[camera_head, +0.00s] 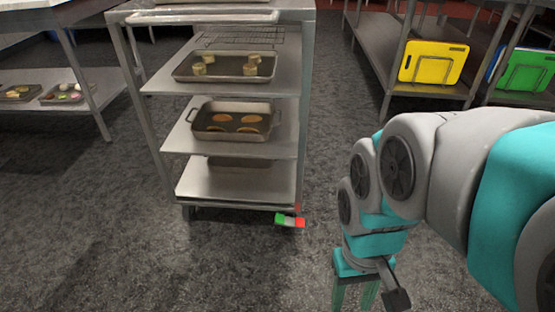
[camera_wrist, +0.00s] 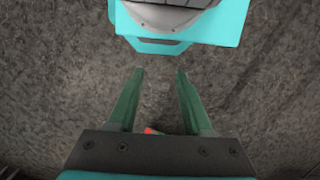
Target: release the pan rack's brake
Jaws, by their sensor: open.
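The pan rack (camera_head: 235,181) is a grey metal cart with several shelves, standing at the centre of the head view. Its brake pedal (camera_head: 290,220) sticks out low at the front right corner, near the floor. The pedal has a green end on the left and a red end on the right. My gripper (camera_head: 354,298) points down to the right of and nearer than the pedal, apart from it. In the wrist view, my gripper (camera_wrist: 160,74) is open with nothing between its fingers. A small red patch (camera_wrist: 150,131) shows there, mostly hidden behind the gripper body.
The rack holds an upper tray (camera_head: 185,73) and a lower pan (camera_head: 197,132) with food. A table (camera_head: 95,78) with trays stands at the left. A shelf unit (camera_head: 380,45) with a yellow board (camera_head: 432,62) and a green board (camera_head: 522,70) stands at the right. The carpet around the rack is clear.

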